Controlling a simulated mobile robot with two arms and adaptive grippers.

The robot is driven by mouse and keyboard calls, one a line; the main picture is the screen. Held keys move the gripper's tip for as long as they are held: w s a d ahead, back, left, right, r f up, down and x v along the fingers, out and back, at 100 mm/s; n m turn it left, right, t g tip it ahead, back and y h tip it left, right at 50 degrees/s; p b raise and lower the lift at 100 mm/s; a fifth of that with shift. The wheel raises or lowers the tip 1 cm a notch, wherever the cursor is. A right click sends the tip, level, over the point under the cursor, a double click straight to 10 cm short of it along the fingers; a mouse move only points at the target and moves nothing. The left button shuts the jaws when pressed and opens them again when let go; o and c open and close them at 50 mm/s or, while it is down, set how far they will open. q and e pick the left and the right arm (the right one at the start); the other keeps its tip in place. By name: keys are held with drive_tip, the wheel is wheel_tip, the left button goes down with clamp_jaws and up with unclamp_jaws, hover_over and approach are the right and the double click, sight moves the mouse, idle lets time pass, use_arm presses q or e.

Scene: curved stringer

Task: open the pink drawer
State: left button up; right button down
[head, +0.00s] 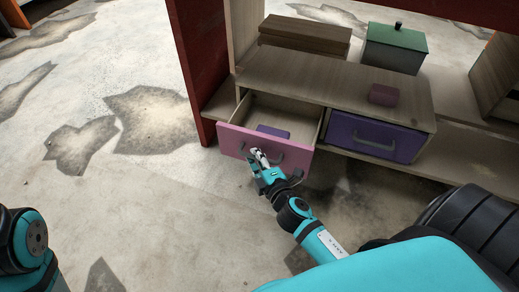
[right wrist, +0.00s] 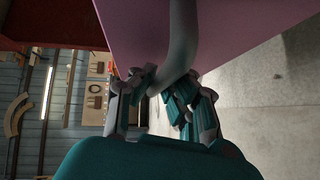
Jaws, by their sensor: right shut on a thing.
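The pink drawer (head: 225,140) stands pulled out from the left side of the low wooden cabinet, with its inside showing. A small purple block (head: 273,132) lies in it. My right gripper (head: 259,158) is at the front of the pink drawer, shut on its grey handle (head: 276,157). In the right wrist view the fingers (right wrist: 165,92) close around the curved handle (right wrist: 182,50), in front of the pink drawer face (right wrist: 235,28). My left gripper is not in view.
A purple drawer (head: 345,137) beside it is shut. A red upright panel (head: 190,70) borders the left. The floor in front is clear.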

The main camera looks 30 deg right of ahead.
drive_tip(key=shift+a+r, duration=0.1)
drive_tip(key=shift+r, duration=0.1)
drive_tip(key=c, duration=1.5)
unclamp_jaws()
drive_tip(key=shift+o, duration=0.8)
drive_tip(key=shift+s+f, duration=0.1)
drive_tip(key=s+r, duration=0.1)
drive_tip(key=s, duration=1)
drive_tip(key=shift+s+a+r, duration=0.4)
drive_tip(key=shift+a, duration=0.05)
